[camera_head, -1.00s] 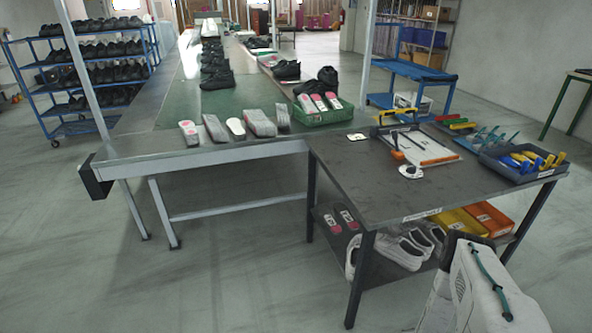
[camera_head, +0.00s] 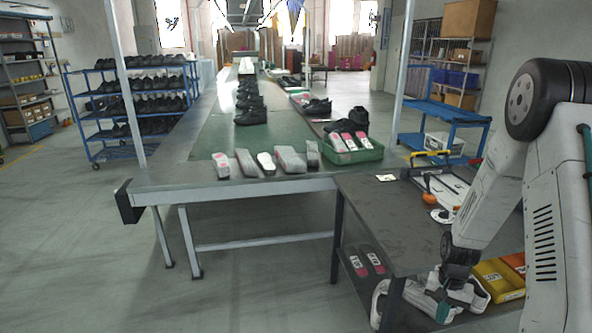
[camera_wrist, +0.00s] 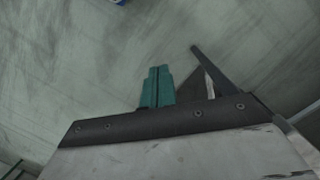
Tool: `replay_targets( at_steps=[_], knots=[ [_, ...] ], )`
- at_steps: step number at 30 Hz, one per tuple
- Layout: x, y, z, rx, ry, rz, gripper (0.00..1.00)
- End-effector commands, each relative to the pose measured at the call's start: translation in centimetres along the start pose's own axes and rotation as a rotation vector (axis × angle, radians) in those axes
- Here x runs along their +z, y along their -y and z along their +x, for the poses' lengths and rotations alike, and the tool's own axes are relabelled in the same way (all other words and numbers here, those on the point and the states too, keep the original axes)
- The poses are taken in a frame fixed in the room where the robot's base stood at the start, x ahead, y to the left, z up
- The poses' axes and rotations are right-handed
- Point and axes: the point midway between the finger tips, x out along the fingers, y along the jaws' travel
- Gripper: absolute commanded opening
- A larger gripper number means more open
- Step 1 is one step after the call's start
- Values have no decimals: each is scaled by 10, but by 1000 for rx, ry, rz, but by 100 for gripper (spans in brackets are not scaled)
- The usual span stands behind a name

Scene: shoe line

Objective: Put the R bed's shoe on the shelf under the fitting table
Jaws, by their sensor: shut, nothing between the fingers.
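The dark fitting table (camera_head: 374,218) stands at the front right. On its lower shelf (camera_head: 368,281) lie two dark, pink-marked pieces (camera_head: 366,262) at the left and several white shoes (camera_head: 381,302) in the middle. My arm reaches down in front of the table, and my gripper (camera_head: 444,310) hangs in line with the white shoes, partly covering them. I cannot tell its distance from them. In the wrist view my gripper's green fingers (camera_wrist: 157,87) are together, with nothing between them, against grey floor. I cannot make out the R bed or its shoe.
Yellow (camera_head: 497,279) and orange bins stand on the shelf's right. A long line with a green top (camera_head: 220,150) carries black shoes, several grey pieces and a green crate (camera_head: 352,153). My arm hides the tabletop's right part. The floor at left is clear.

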Motion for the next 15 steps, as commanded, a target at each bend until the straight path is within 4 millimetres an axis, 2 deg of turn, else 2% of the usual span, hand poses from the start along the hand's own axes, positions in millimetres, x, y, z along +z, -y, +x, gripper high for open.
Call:
replay_targets(
  at_steps=[1,6,9,15],
  knots=[
    [14,4,-27,6,9,-38,0],
    [70,9,-100,29,65,-167,0],
    [105,10,-138,39,88,-237,0],
    [177,6,-200,53,107,-365,0]
  ],
)
